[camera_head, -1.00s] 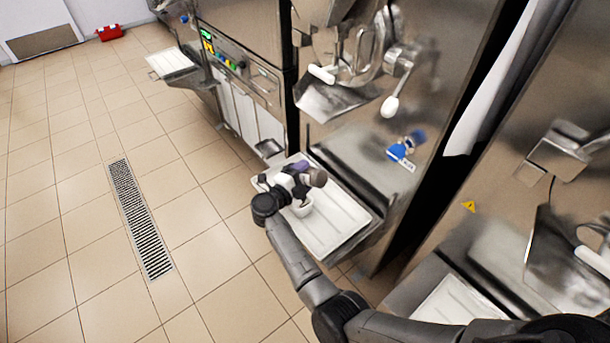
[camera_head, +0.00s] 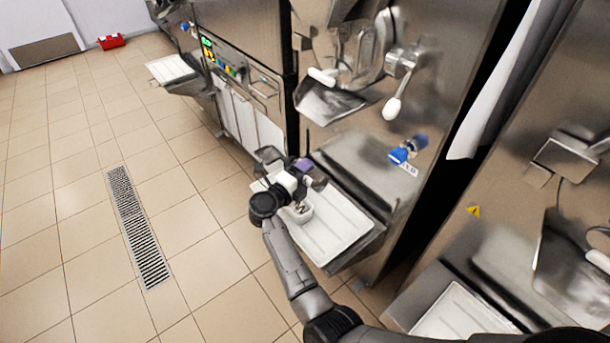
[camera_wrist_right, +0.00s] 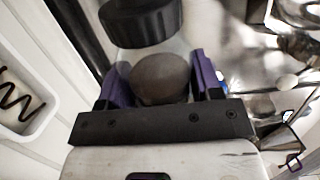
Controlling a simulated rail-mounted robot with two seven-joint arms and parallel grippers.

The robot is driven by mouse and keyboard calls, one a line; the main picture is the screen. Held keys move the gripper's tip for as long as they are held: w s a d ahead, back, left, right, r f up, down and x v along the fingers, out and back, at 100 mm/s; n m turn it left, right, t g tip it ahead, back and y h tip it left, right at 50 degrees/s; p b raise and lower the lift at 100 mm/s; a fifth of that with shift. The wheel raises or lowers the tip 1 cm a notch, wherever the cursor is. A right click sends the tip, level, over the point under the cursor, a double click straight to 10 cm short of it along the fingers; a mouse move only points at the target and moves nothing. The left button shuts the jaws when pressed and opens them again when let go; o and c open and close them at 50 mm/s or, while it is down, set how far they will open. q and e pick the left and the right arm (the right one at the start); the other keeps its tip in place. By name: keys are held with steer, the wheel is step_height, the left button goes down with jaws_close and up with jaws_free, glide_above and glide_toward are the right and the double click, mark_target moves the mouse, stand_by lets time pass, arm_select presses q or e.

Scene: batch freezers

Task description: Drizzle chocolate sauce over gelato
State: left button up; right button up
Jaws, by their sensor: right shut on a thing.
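My right gripper (camera_head: 300,170) is above the left end of a white tray (camera_head: 325,228) under a freezer outlet. In the right wrist view, its purple fingers (camera_wrist_right: 162,80) are shut on a brownish-grey rounded thing (camera_wrist_right: 160,80), likely the sauce bottle. Its full shape is hidden. The gelato itself is hard to make out. My left gripper is not in view.
The freezer's steel chute (camera_head: 325,103) and white-knobbed lever (camera_head: 392,107) hang above and behind the tray. A second machine with its own white tray (camera_head: 460,312) is at the lower right. The tiled floor to the left is open, with a drain grate (camera_head: 138,228).

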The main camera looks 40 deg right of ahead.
steer(key=shift+r+m+b, duration=0.45)
steer(key=shift+m+b, duration=0.15)
steer(key=shift+m, duration=0.3)
steer(key=shift+r+m+b, duration=0.75)
steer(key=shift+m, duration=0.35)
steer(key=shift+r+m, duration=0.3)
steer(key=shift+r+m+b, duration=0.5)
steer(key=shift+m+b, duration=0.7)
steer(key=shift+r+m+b, duration=0.45)
steer(key=shift+m+b, duration=0.3)
steer(key=shift+m, duration=0.05)
steer(key=shift+r+m, duration=0.3)
